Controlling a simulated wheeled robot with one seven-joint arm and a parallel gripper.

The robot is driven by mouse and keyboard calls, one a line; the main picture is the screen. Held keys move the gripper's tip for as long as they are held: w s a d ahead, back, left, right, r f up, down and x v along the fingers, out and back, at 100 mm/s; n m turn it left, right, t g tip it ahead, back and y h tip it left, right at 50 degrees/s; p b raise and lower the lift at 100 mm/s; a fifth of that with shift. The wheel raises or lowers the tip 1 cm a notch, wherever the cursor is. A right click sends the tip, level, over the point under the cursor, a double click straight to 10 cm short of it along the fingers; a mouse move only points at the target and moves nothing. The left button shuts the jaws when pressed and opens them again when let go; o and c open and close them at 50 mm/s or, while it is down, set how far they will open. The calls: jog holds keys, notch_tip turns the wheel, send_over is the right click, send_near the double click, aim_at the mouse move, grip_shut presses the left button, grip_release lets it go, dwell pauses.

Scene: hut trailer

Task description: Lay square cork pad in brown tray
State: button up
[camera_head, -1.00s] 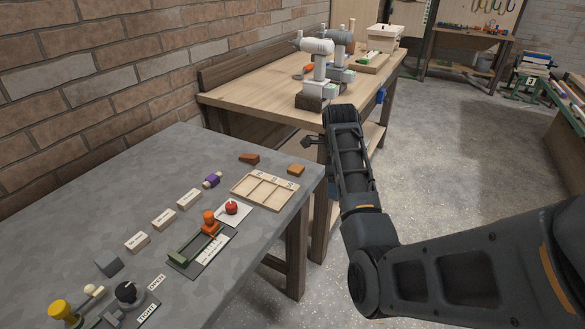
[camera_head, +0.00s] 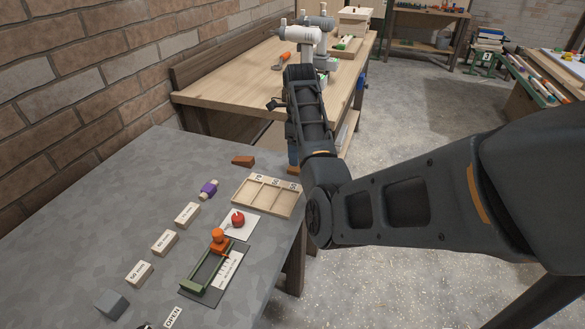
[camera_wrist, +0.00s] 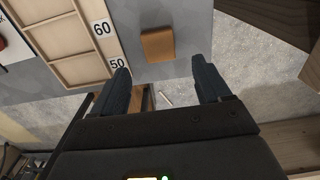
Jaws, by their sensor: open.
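A small square tan-orange piece (camera_wrist: 157,45), which may be the cork pad, lies on the grey table near its edge. In the head view my arm mostly hides it. My gripper (camera_wrist: 162,66) is open and empty, its fingers pointing toward the table edge. The square piece lies ahead of the fingertips, between their lines and apart from both. A light brown wooden tray (camera_head: 239,198) with numbered compartments lies on the grey table, and its edge shows at upper left in the wrist view (camera_wrist: 106,45). I cannot tell whether it is the brown tray.
A red-brown piece (camera_head: 243,160) lies behind the tray. A red ball-like item (camera_head: 238,219) on a white card, a green frame (camera_head: 207,268), a purple-banded piece (camera_head: 208,188) and labelled blocks (camera_head: 187,214) are nearby. A wooden bench (camera_head: 235,88) with tools stands beyond.

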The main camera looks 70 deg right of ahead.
aim_at(296, 169)
jog(key=shift+w+f+p, duration=0.15)
jog(key=shift+f+p, duration=0.2)
jog(key=shift+f, duration=2.4)
jog(key=shift+c, duration=0.4)
jog(key=c, duration=1.1)
